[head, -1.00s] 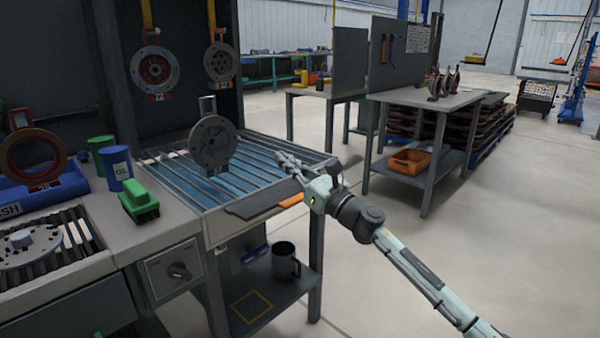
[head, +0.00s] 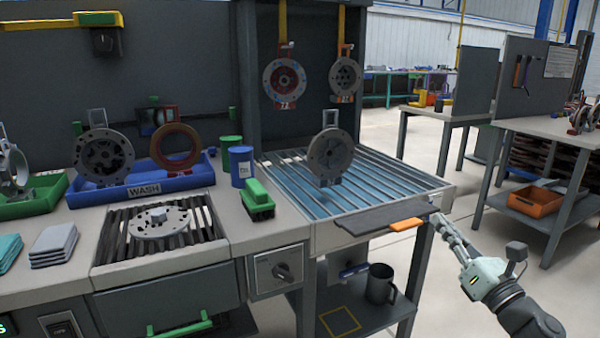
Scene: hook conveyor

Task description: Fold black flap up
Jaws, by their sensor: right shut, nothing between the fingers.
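The black flap (head: 375,217) is a flat dark plate along the front edge of the slatted table (head: 425,181). It lies roughly level with the table top and has an orange tab (head: 406,224) on its front edge. My right gripper (head: 440,222) is shut and empty, with its fingertips close to the flap's right end. I cannot tell whether the fingertips touch it. My left gripper is out of view.
A grey flanged disc (head: 330,156) stands upright on the slats. A green brush (head: 257,199) and a blue can (head: 241,166) are to the left. A dark mug (head: 380,283) is on the shelf below.

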